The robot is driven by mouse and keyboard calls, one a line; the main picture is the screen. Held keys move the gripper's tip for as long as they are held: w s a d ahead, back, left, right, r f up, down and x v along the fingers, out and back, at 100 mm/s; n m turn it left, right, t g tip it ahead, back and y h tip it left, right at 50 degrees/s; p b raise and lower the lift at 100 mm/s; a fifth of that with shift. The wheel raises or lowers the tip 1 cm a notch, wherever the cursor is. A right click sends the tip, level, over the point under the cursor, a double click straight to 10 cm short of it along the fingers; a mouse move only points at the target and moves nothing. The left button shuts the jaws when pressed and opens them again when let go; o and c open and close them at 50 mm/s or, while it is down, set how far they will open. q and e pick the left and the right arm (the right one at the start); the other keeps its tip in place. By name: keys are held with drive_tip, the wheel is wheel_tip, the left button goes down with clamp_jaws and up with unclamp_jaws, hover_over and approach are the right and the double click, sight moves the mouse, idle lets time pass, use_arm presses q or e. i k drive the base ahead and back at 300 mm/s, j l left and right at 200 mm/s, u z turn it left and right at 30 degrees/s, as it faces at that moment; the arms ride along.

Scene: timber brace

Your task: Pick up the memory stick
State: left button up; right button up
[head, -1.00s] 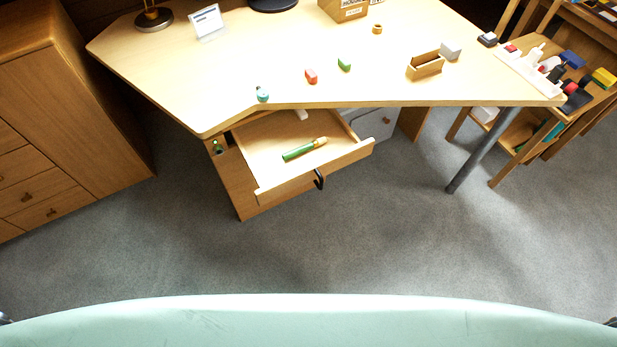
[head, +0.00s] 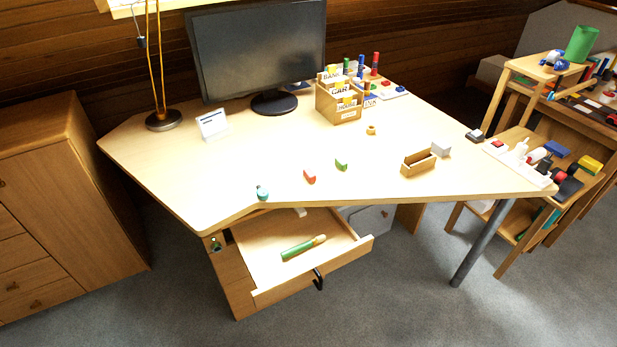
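I cannot tell for sure which thing is the memory stick. Candidates on the desk (head: 240,165) are a small red piece (head: 309,176) and a small green piece (head: 341,164), side by side near the front middle. A small teal item (head: 262,192) sits at the front edge, left of them. A green stick-like thing with a tan end (head: 302,248) lies in the open drawer (head: 340,252). Neither of my grippers is in view.
A monitor (head: 262,50), a lamp (head: 163,121) and a card box (head: 338,107) stand at the back. A small wooden tray (head: 418,166) is at the right. The open drawer juts out below the desk. A cabinet (head: 60,190) stands left; a cluttered shelf (head: 520,180) stands right.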

sight(308, 175)
drive_tip(key=i+l+u, duration=0.15)
drive_tip(key=l, duration=0.2)
drive_tip(key=i+l+u, duration=0.15)
drive_tip(key=l, duration=0.2)
drive_tip(key=i+l+u, duration=0.15)
drive_tip(key=l, duration=0.25)
drive_tip(key=i, duration=0.05)
